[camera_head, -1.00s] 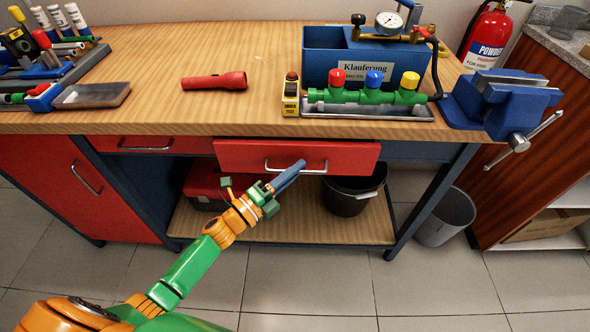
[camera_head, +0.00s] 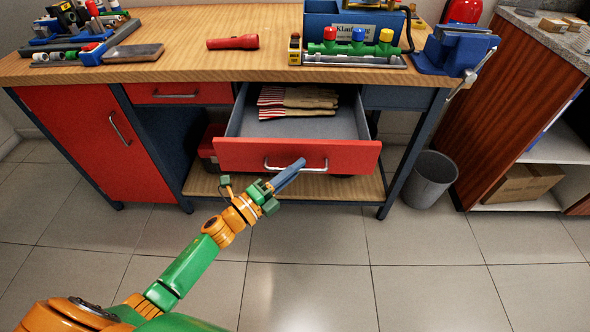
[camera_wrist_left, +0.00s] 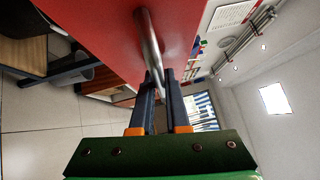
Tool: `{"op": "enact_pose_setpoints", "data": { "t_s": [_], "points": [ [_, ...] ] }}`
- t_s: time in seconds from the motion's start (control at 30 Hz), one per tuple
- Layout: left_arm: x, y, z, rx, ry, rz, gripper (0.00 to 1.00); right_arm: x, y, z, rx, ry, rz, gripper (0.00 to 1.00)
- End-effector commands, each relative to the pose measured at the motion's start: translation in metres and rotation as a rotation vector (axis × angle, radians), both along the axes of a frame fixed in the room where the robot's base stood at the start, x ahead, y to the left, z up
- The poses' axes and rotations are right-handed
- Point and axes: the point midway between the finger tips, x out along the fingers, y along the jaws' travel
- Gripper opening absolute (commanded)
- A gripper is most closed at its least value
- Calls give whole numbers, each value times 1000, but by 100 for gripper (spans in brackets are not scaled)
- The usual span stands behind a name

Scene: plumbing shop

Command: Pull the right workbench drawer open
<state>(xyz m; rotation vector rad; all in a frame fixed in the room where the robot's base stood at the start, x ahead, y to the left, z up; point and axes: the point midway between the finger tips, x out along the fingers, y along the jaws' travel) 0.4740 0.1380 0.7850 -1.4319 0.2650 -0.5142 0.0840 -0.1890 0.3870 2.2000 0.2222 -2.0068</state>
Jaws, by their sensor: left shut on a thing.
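The right workbench drawer (camera_head: 340,156) has a red front and stands well open, pulled out from under the worktop. Inside it lie work gloves (camera_head: 298,98) with red-striped cuffs on the grey drawer floor. My left gripper (camera_head: 297,165) is at the left part of the metal bar handle (camera_head: 318,169). In the left wrist view the handle (camera_wrist_left: 150,45) runs between the two dark fingers (camera_wrist_left: 160,90), which are shut on it. My right gripper is not in view.
The wooden worktop (camera_head: 190,60) carries a red flashlight (camera_head: 232,42), a valve manifold (camera_head: 345,48) and a blue vise (camera_head: 452,50). A closed red drawer (camera_head: 180,92) is to the left. A grey bin (camera_head: 430,180) stands at the right. Tiled floor in front is clear.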

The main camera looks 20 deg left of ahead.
Motion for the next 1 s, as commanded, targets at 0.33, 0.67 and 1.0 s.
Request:
{"op": "enact_pose_setpoints", "data": {
  "t_s": [0.33,0.67,1.0],
  "points": [
    [0,0,2,-1,-3,1,0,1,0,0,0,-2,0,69],
    [0,0,1,0,-2,0,44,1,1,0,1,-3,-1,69],
    [-40,23,-7,1,2,0,44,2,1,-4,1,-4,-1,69]
  ]
}}
